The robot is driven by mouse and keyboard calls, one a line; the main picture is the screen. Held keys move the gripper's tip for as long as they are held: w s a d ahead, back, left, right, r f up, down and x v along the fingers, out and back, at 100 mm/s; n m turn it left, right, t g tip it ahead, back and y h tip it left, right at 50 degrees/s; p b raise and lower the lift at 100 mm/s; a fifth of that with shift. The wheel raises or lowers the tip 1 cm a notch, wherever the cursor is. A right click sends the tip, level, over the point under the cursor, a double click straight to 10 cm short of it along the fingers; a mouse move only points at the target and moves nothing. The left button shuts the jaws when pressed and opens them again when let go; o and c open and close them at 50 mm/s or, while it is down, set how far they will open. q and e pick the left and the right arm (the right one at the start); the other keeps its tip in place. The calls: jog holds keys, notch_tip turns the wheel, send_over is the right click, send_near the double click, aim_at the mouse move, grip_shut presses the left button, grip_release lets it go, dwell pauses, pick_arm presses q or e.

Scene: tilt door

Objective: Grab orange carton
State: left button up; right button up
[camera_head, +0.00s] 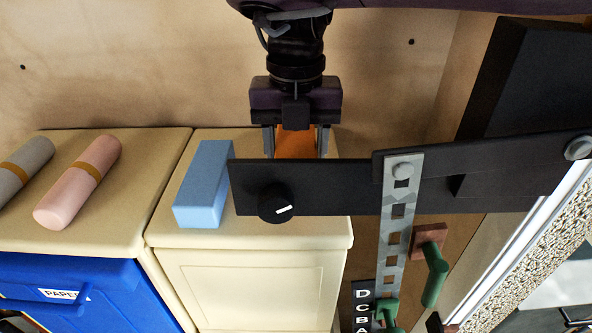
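The orange carton (295,144) is at the top middle, on the far side of a black bar that hides its lower part. My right gripper (296,145) reaches down over it from the top, with its arm link running off to the right. One finger is on each side of the carton, and I see no clear gap between fingers and carton. Whether the carton rests on the cream cabinet or is lifted is hidden. My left gripper is not in view.
The black bar (330,187) with a round knob (276,203) crosses in front of the carton. A light blue box (203,184) stands left of it on the cream cabinet (250,287). A pink cylinder (78,182) lies further left, above a blue bin (80,295).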

aim_at(297, 147)
notch_tip(297, 147, up, 13)
dwell(0.3)
